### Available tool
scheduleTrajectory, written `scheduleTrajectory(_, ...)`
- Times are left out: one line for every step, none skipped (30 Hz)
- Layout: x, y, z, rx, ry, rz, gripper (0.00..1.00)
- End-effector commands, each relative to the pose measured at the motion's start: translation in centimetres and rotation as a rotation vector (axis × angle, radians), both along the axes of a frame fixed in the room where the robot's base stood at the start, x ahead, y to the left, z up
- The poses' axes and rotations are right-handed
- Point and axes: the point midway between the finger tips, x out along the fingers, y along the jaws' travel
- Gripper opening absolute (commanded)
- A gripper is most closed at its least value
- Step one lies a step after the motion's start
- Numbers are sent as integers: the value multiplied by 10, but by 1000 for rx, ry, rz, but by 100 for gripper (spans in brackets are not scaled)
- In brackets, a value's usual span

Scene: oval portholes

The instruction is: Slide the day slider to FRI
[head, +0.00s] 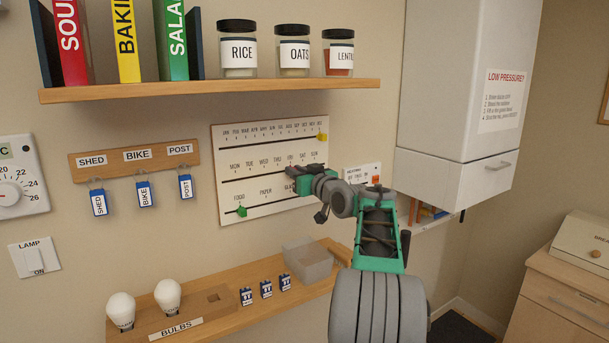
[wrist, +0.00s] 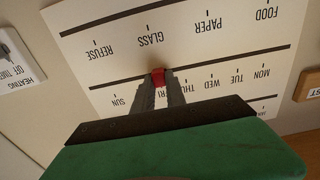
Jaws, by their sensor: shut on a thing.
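The white slider board (head: 262,207) hangs on the wall, with month, day and waste rows. My gripper (head: 291,172) reaches the day row from the right and hides the day slider in the head view. In the wrist view, where the board is upside down, my gripper (wrist: 160,86) is shut on the red day slider (wrist: 158,75), which sits on the day track. The slider is at or very close to the FRI mark; the fingers partly cover that label and hide SAT, so exact alignment cannot be told.
A yellow slider (head: 322,137) is at the top row's right end, and a green slider (head: 242,211) is at FOOD. A shelf (head: 215,92) with jars and books is above. A ledge (head: 235,317) with bulbs and a clear bin is below. A white wall cabinet (head: 440,100) stands right.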

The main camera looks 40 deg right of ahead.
Motion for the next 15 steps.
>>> scheduleTrajectory(4, 3, 0, 0, 1, 11, 0)
scheduleTrajectory(6, 4, 0, 1, 1, 17, 0)
scheduleTrajectory(7, 6, 0, 1, 1, 21, 0)
scheduleTrajectory(8, 7, 0, 1, 1, 23, 0)
scheduleTrajectory(8, 7, 0, 1, 1, 24, 0)
scheduleTrajectory(8, 8, 0, 1, 1, 24, 0)
scheduleTrajectory(8, 8, 0, 1, 1, 24, 0)
scheduleTrajectory(8, 8, 0, 1, 1, 24, 0)
scheduleTrajectory(8, 7, 0, 1, 1, 24, 0)
scheduleTrajectory(7, 7, 0, 1, 1, 23, 0)
scheduleTrajectory(7, 7, 0, 1, 1, 23, 17)
scheduleTrajectory(7, 7, 0, 1, 0, 22, 20)
scheduleTrajectory(7, 6, 0, 1, 1, 22, 22)
scheduleTrajectory(7, 6, 0, 1, 1, 21, 25)
scheduleTrajectory(6, 5, 0, 1, 1, 20, 28)
